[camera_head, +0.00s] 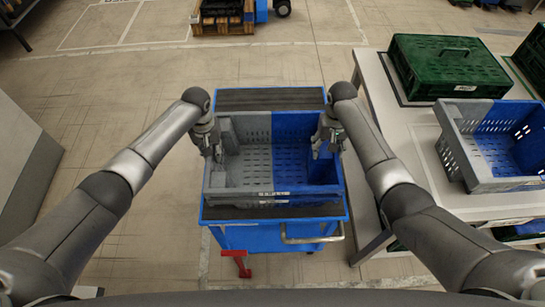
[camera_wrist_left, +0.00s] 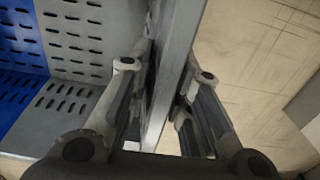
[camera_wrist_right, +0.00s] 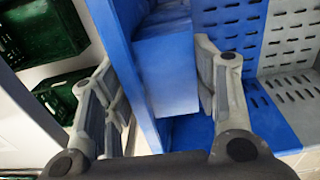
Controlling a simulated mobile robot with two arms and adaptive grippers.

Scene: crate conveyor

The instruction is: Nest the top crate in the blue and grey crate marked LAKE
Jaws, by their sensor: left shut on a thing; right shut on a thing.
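An open crate (camera_head: 262,196), grey on its left half and blue on its right, sits on the blue cart in front of me. White lettering on its near wall is too small to read. My left gripper (camera_head: 213,152) is shut on its grey left wall, which runs between the fingers in the left wrist view (camera_wrist_left: 165,85). My right gripper (camera_head: 329,148) is shut on its blue right wall, between the fingers in the right wrist view (camera_wrist_right: 160,100). A second grey and blue crate (camera_head: 457,150) stands on the table at right, its label unreadable. I cannot tell whether another crate is under the held one.
The blue cart (camera_head: 270,97) has a dark top and a handle (camera_head: 312,237) at its near side. A green lidded crate (camera_head: 448,68) stands on the right table (camera_head: 423,128), behind the second crate. The floor left of the cart is clear.

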